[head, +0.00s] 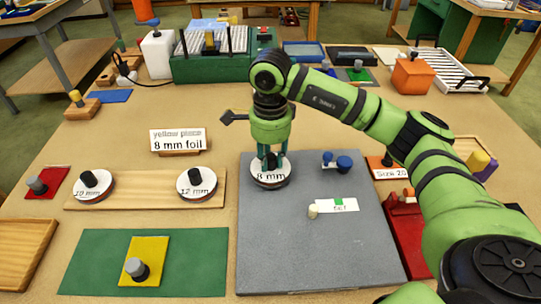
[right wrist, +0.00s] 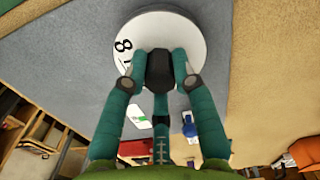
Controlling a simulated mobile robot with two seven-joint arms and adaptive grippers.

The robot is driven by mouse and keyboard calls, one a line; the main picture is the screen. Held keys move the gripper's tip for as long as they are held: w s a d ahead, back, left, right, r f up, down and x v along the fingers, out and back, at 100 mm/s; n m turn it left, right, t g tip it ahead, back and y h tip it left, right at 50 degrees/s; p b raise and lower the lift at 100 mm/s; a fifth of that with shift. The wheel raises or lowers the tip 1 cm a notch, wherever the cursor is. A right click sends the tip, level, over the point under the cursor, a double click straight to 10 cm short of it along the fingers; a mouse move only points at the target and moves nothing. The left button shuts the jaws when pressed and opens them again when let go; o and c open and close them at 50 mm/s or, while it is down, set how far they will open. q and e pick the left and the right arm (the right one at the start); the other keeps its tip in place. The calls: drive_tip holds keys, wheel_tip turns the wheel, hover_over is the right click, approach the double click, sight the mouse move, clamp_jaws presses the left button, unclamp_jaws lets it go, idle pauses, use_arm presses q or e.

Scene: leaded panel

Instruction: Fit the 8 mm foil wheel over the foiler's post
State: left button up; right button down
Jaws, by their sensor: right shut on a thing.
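The 8 mm foil wheel (head: 270,180) is a white disc with a dark rim and a black knob. My right gripper (head: 271,160) is shut on its black knob; the fingers also show around the knob (right wrist: 160,70) in the right wrist view. The wheel appears level, over the far left part of the grey slab (head: 290,250). I cannot tell its height above the slab. Which thing is the foiler, and its post, I cannot tell for sure; a small blue device (head: 344,163) stands on the slab right of the wheel. My left gripper is not in view.
The 10 mm wheel (head: 80,193) and 12 mm wheel (head: 186,189) sit on a wooden board (head: 140,198) at left. A yellow plate (head: 150,250) with a grey knob lies on a green mat (head: 90,265). A cream peg (head: 313,211) and white label (head: 345,206) are on the slab.

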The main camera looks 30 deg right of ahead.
sight(271, 156)
drive_tip(key=shift+f+b, duration=0.45)
drive_tip(key=shift+f, duration=0.15)
drive_tip(key=c, duration=0.9)
unclamp_jaws()
drive_tip(key=shift+r, duration=0.1)
wheel_tip(271, 156, up, 12)
